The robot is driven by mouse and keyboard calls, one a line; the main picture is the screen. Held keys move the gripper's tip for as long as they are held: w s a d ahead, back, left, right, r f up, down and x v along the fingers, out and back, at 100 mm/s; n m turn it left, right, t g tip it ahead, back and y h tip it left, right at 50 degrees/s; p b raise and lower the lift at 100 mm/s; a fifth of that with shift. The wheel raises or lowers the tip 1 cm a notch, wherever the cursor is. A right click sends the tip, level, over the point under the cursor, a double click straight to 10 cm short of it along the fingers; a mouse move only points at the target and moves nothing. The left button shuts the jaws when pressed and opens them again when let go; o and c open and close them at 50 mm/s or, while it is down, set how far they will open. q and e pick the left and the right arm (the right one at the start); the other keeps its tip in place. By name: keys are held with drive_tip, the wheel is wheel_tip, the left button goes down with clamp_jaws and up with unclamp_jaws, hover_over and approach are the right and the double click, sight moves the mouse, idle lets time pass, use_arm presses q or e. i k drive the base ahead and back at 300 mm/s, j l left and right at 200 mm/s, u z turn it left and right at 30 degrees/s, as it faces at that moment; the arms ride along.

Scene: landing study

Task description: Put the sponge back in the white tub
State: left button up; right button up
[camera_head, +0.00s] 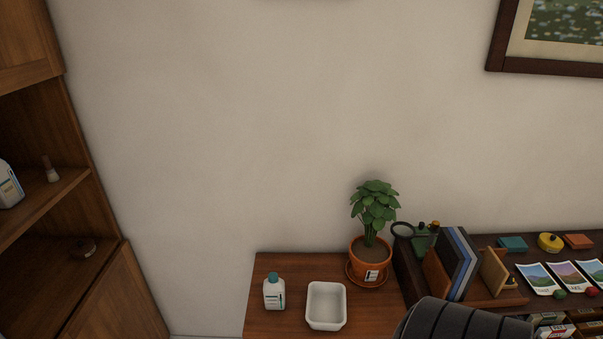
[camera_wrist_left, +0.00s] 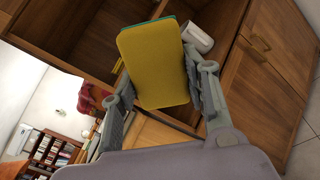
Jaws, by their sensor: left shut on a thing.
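The white tub (camera_head: 311,309) stands on the wooden surface at the bottom middle of the head view, and its inside looks empty. The sponge (camera_wrist_left: 153,62), a yellow block with a green edge, shows in the left wrist view. My left gripper (camera_wrist_left: 160,78) is shut on it, with one finger on each side. Neither the sponge nor my left gripper shows in the head view, so their distance from the tub cannot be told. My right gripper is in neither view.
A white bottle with a green cap (camera_head: 273,294) stands left of the tub. A potted plant (camera_head: 372,210) stands behind it to the right. Books (camera_head: 452,266) and cards (camera_head: 537,279) are farther right. The left wrist view shows a wooden cabinet (camera_wrist_left: 262,85) and a white container (camera_wrist_left: 198,38).

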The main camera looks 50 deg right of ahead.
sight(326, 312)
drive_tip(key=l+z, duration=1.05)
drive_tip(key=l, duration=0.4)
drive_tip(key=i+l, duration=0.15)
drive_tip(key=l, duration=0.6)
drive_tip(key=i, duration=0.05)
